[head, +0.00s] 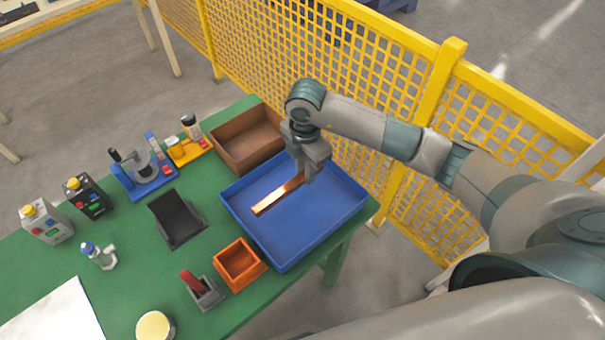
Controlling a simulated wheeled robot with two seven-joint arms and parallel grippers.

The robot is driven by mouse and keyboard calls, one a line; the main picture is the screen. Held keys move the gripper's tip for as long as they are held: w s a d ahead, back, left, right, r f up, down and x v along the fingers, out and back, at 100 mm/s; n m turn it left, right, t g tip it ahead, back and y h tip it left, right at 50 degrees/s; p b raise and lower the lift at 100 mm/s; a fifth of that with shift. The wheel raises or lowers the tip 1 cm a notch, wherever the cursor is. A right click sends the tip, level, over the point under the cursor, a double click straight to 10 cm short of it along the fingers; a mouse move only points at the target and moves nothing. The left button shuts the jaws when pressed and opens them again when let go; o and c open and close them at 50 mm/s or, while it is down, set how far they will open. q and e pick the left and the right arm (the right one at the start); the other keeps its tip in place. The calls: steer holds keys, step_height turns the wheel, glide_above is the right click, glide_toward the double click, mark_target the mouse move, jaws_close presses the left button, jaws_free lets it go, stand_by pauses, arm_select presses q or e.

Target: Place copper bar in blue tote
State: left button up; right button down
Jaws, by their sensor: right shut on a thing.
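The copper bar (275,198) is a long, flat, shiny orange-brown bar. It shows over the inside of the blue tote (288,260), slanting from lower left to upper right. My right gripper (306,176) points down over the tote and is shut on the bar's upper right end. The fingertips partly hide that end. I cannot tell whether the bar touches the tote floor or hangs just above it. The blue tote is a wide, shallow tray at the right end of the green table. My left gripper is not in view.
A brown bin (245,157) stands behind the tote, and a small orange bin (240,265) stands at its front left. A black holder (177,219) and several devices fill the green table (140,262) to the left. A yellow mesh fence (385,70) runs behind the table.

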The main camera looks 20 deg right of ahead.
steer(key=shift+w+a+f, duration=0.1)
steer(key=shift+w+f, duration=0.3)
steer(key=shift+w, duration=0.3)
steer(key=shift+f, duration=0.1)
step_height(320, 180, down, 2)
steer(key=shift+f+p, duration=0.25)
steer(key=shift+p, duration=0.65)
steer(key=shift+f, duration=0.6)
steer(key=shift+f, duration=0.15)
steer(key=c, duration=1.6)
jaws_free()
